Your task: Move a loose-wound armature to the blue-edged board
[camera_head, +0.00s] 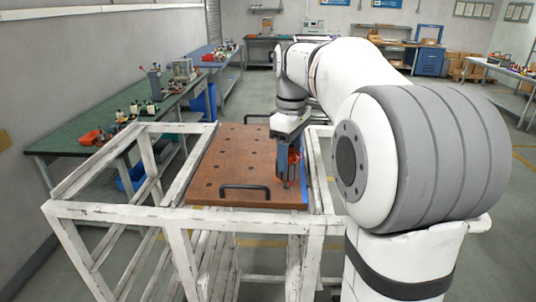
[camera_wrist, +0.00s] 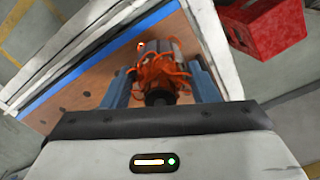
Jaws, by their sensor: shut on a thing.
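The armature (camera_wrist: 160,68) has a dark core end and loose, straggling orange wire. It sits between the two blue-grey fingers of my gripper (camera_wrist: 158,86), which is shut on it. In the head view my gripper (camera_head: 289,168) points down over the right front part of the brown blue-edged board (camera_head: 225,165), and only a little of the armature shows. The board has rows of holes, and its blue edge also shows in the wrist view (camera_wrist: 88,66). I cannot tell whether the armature touches the board.
A black handle (camera_head: 245,191) stands at the board's front edge. A white frame cart (camera_head: 130,212) carries the board. A green bench (camera_head: 105,128) with small parts and a red bin (camera_head: 91,138) is at the left. A red crate (camera_wrist: 268,28) shows beyond the cart in the wrist view.

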